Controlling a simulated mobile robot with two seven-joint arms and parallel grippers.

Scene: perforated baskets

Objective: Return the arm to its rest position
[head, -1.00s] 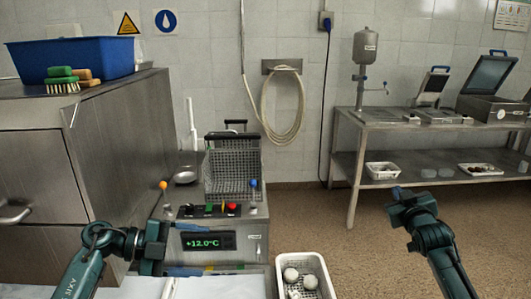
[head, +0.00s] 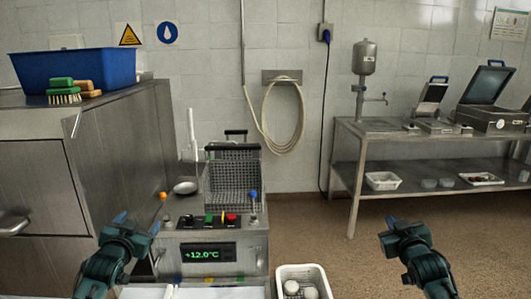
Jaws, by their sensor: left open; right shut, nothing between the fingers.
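My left gripper (head: 137,222) is at the lower left, in front of the steel cabinet and left of the machine's control panel. Its blue-tipped fingers are apart with nothing between them. My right gripper (head: 397,222) is at the lower right over the brown floor. It is shut and holds nothing. Both arms come up from the bottom edge, and neither gripper appears to touch anything.
A steel machine (head: 168,255) with a +12.0°C display carries a perforated basket (head: 232,182). A white crate (head: 283,272) with round white items stands at the bottom centre. A steel cabinet (head: 110,150) is on the left, a steel table (head: 400,140) at the back right.

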